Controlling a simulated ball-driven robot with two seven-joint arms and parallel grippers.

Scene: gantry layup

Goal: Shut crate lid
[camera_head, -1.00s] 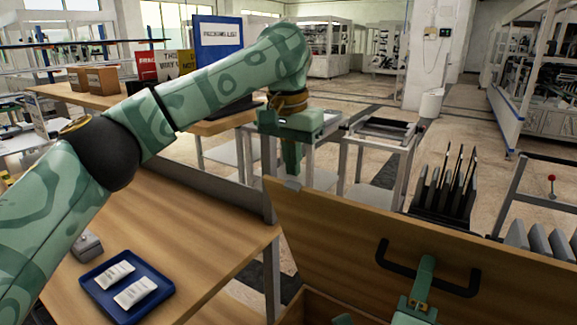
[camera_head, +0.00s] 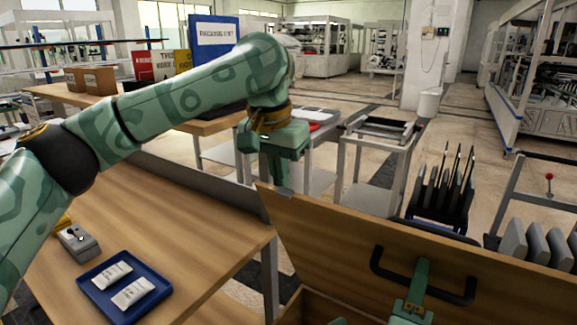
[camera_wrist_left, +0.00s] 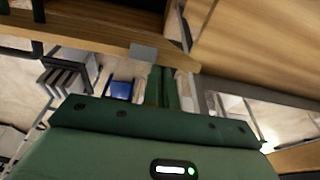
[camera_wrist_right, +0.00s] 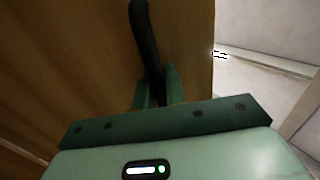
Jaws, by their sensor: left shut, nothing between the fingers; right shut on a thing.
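The wooden crate lid (camera_head: 320,228) stands raised and tilted at the lower right in the head view. A black handle (camera_head: 376,260) is on its face. My right gripper (camera_head: 422,268) is shut on this handle. The right wrist view shows the handle (camera_wrist_right: 146,30) running down between the fingers (camera_wrist_right: 157,88). My left gripper (camera_head: 279,178) is shut and empty by the lid's upper left corner. In the left wrist view its fingers (camera_wrist_left: 162,85) are near the lid edge and a small grey plate (camera_wrist_left: 144,53). Whether they touch the lid is unclear. The crate (camera_head: 312,308) is mostly hidden below.
A wooden table (camera_head: 190,235) at left holds a blue tray (camera_head: 92,272) with white packets and a grey box (camera_head: 78,242). A black rack (camera_head: 440,200) and grey upright pieces (camera_head: 535,245) stand beyond the lid. Open floor (camera_head: 325,205) lies between table and metal stand.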

